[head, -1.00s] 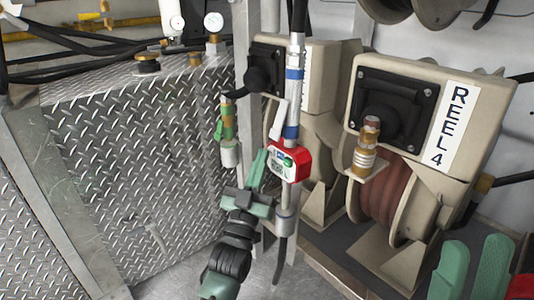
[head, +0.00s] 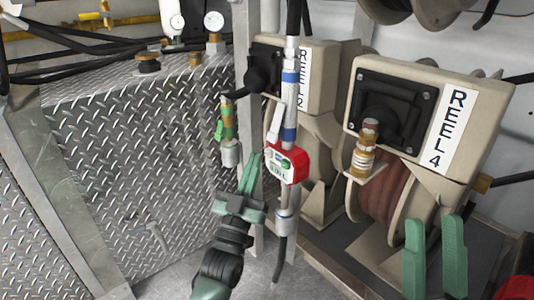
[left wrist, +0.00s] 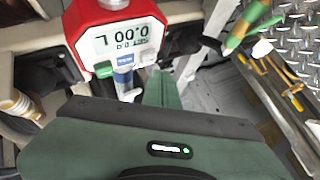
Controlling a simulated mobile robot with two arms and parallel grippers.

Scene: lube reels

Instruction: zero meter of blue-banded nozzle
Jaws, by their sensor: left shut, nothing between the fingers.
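The blue-banded nozzle (head: 290,108) hangs upright, with blue bands above and below a grey stretch. Its red-cased meter (head: 287,163) is at the lower end. My left gripper (head: 251,157) is shut and empty just left of the meter, with a small gap in the head view. Its fingers also show in the left wrist view (left wrist: 163,80), below and right of the display. My right gripper (head: 435,228) is open at the lower right, away from the meter.
A green-banded nozzle (head: 228,125) hangs left of the meter by the diamond-plate tank (head: 130,150). An orange-banded nozzle (head: 363,155) sits in front of the REEL 4 housing (head: 425,110). Another reel housing (head: 318,75) stands behind the blue-banded nozzle.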

